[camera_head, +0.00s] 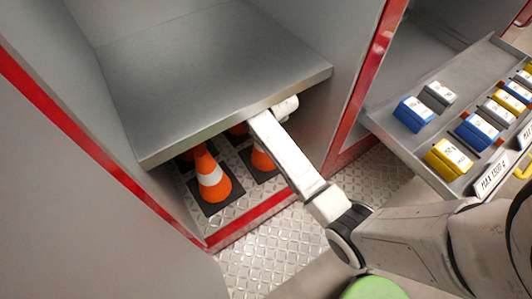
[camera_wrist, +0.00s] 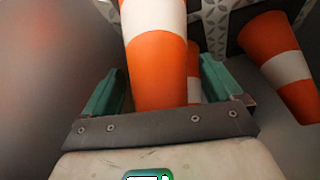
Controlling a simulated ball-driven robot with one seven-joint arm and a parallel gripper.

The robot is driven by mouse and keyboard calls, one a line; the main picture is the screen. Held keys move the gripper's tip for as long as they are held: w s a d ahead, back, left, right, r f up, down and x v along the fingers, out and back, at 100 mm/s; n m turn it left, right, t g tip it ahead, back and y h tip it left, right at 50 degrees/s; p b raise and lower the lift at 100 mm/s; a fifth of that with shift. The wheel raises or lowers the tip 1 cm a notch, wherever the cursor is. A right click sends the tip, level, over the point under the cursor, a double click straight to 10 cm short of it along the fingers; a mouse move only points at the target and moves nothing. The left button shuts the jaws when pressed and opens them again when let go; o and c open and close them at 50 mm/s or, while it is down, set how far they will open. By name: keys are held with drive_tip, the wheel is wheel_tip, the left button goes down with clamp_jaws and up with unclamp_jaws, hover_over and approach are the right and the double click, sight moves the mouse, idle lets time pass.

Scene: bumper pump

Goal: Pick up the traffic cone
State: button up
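Several orange-and-white traffic cones stand on dark square bases in the low compartment under the grey shelf. In the head view one cone (camera_head: 211,179) is at the front left, and another cone (camera_head: 262,160) is partly hidden behind my arm. In the wrist view a cone (camera_wrist: 158,65) lies between the two green fingers of my gripper (camera_wrist: 162,82). The fingers are apart, with a visible gap on the right side of the cone. A second cone (camera_wrist: 278,62) is to the right, outside the fingers. In the head view the shelf and my arm hide my fingers.
The grey shelf (camera_head: 200,75) hangs over the cones. A red-edged wall (camera_head: 362,90) bounds the compartment on the right. An open drawer (camera_head: 408,148) with blue, yellow and grey boxes juts out at the right. The diamond-plate floor (camera_head: 275,245) in front is clear.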

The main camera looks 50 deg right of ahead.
clamp_jaws()
idle(0.7)
